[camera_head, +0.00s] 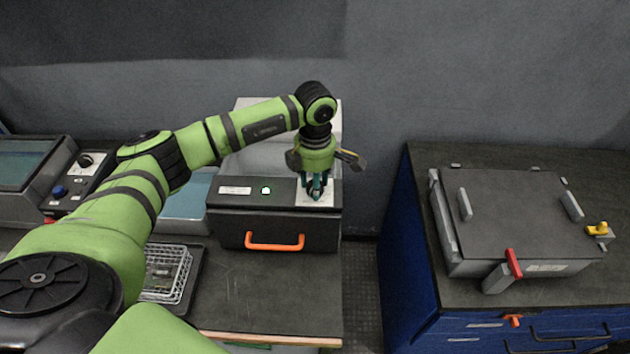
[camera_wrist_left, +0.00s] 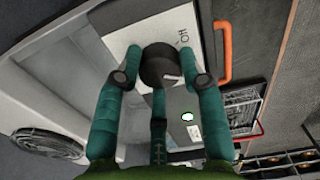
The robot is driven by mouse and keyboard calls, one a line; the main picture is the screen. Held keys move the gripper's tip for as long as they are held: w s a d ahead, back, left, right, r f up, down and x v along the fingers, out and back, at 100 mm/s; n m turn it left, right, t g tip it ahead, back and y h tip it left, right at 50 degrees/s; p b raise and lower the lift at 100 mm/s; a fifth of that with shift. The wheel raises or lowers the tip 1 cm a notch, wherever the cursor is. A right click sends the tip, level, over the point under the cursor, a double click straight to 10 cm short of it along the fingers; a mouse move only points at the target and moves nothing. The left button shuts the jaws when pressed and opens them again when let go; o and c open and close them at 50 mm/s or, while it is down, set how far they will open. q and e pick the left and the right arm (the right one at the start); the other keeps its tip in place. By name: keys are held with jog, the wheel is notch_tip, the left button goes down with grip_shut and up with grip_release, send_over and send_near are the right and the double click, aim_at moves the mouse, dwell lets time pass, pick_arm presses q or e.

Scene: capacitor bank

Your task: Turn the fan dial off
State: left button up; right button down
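The black round fan dial (camera_wrist_left: 160,65) sits on a pale panel (camera_wrist_left: 118,58) in the left wrist view, with a light mark on its face. In the head view it is mostly hidden by my gripper. The panel (camera_head: 308,199) is on top of the dark box (camera_head: 270,222) with the orange handle. My left gripper (camera_head: 317,190) points down over it. In the left wrist view, its teal fingers (camera_wrist_left: 160,52) stand apart on both sides of the dial, very close to it; a third finger is below. Contact is not clear. My right gripper is not in view.
A wire basket (camera_head: 165,275) stands on the left bench. A grey lidded case (camera_head: 520,215) with red and yellow levers stands on a blue cabinet (camera_head: 400,250). A gap separates the benches.

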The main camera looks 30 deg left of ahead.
pick_arm(q)
jog(key=shift+f+n+b, duration=0.15)
jog(key=shift+n+b, duration=0.5)
jog(key=shift+n, duration=0.45)
jog(key=n+b, duration=0.1)
jog(key=n, duration=0.1)
jog(key=shift+n, duration=0.3)
jog(key=n+b, duration=0.1)
jog(key=n, duration=0.2)
jog(key=shift+n, duration=0.3)
jog(key=shift+n+b, duration=0.65)
jog(key=shift+n, duration=1.15)
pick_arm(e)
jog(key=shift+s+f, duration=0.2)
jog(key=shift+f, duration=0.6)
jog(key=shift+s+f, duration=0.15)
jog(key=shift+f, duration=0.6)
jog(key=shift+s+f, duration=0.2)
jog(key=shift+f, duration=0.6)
pick_arm(q)
jog(key=o, duration=1.2)
jog(key=shift+c, duration=0.2)
